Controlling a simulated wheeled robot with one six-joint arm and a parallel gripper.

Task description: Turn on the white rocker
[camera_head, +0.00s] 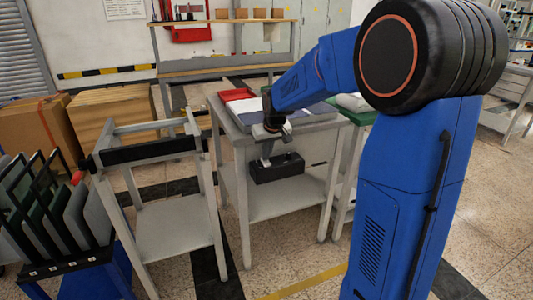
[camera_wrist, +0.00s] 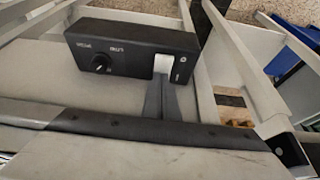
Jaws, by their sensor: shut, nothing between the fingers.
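The white rocker (camera_wrist: 162,63) sits at the right part of a black control box (camera_wrist: 130,48), with small white marks beside it. In the head view the box (camera_head: 277,169) is at the front of a grey table, below its top. My gripper (camera_wrist: 162,80) is shut and empty, its fingertips right at the near edge of the rocker. I cannot tell whether they touch it. Which way the rocker is tipped is not clear.
A round black knob (camera_wrist: 99,63) is on the same box, left of the rocker. The grey table (camera_head: 240,133) carries a red tray (camera_head: 237,95). A grey frame stand (camera_head: 160,152) and a rack of dark panels (camera_head: 45,215) stand to the left.

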